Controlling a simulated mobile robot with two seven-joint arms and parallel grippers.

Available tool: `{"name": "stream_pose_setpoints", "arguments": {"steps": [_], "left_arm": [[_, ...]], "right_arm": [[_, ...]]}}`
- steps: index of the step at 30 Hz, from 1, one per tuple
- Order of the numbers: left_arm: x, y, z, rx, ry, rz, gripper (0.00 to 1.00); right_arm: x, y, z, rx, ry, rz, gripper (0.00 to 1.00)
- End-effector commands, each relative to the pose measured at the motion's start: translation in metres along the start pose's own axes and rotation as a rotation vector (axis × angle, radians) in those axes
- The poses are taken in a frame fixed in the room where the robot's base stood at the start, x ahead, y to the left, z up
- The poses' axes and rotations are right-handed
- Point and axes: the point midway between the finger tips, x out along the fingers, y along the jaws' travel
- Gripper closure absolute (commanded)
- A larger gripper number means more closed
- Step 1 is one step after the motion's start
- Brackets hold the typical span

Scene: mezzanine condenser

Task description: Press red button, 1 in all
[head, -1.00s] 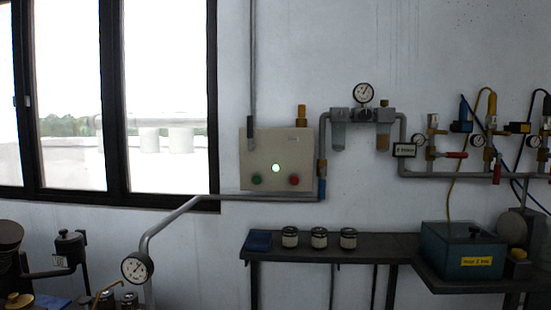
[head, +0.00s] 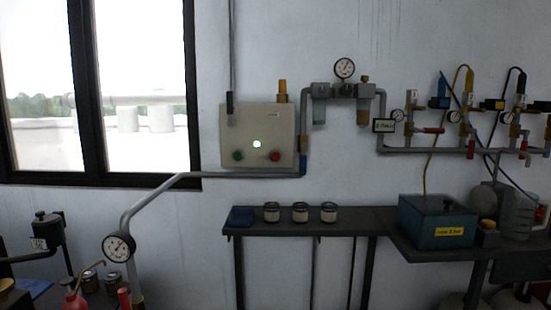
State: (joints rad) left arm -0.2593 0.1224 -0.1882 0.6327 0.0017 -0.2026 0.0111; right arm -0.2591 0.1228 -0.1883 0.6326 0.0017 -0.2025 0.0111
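The red button (head: 275,156) is at the lower right of the beige control box (head: 232,125) on the wall, in the head view. A green button (head: 238,155) is at the lower left of the same box. A lit whitish-green lamp (head: 257,144) shows between and slightly above them. Neither of my grippers is in view.
A dark shelf (head: 340,228) below the box holds a blue cloth-like item (head: 241,216) and three jars (head: 300,212). A teal box (head: 437,222) stands at right. A grey pipe with a gauge (head: 118,246) runs below the box. Wall valves (head: 455,116) are at right.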

Motion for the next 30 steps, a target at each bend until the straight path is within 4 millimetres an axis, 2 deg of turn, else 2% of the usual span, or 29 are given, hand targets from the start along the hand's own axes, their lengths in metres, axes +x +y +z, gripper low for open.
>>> {"name": "stream_pose_setpoints", "arguments": {"steps": [2, 11, 30], "left_arm": [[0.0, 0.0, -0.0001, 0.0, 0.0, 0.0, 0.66], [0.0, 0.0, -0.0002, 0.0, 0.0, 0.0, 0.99], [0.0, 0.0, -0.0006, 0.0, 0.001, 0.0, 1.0]], "right_arm": [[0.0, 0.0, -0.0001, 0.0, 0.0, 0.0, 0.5], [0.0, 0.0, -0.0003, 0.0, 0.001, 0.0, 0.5], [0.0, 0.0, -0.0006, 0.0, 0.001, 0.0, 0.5]]}}
